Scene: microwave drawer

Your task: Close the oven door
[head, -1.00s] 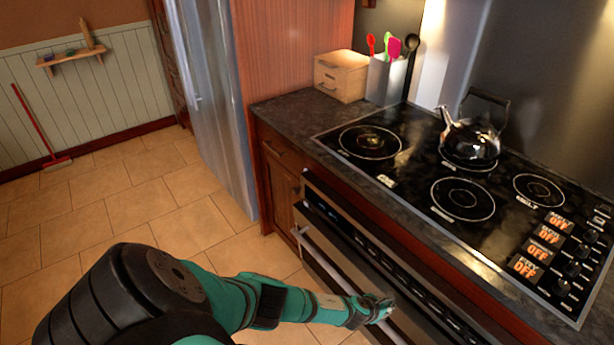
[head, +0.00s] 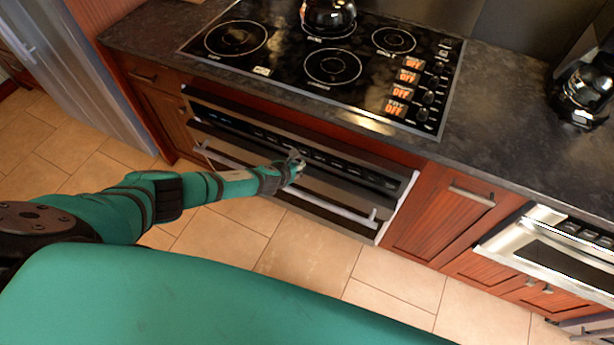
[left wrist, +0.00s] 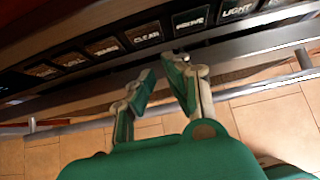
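The oven (head: 290,165) is built in below the cooktop, with a dark control strip across its top. Its door (head: 325,188) with a long silver handle (head: 335,207) looks almost flush with the front; I cannot tell whether a small gap remains. My left gripper (head: 296,164) is at the upper middle of the door front, just below the control strip. In the left wrist view its two fingers (left wrist: 160,78) are apart with nothing between them, close to the labelled buttons. The handle (left wrist: 275,88) runs behind the fingers there. I cannot tell whether the fingers touch the door. My right gripper is out of view.
The black cooktop (head: 330,65) and dark counter (head: 490,110) lie above, with a kettle (head: 328,15) at the back. A coffee maker (head: 585,90) stands at right, over a steel drawer appliance (head: 555,250). The tiled floor (head: 310,250) before the oven is clear.

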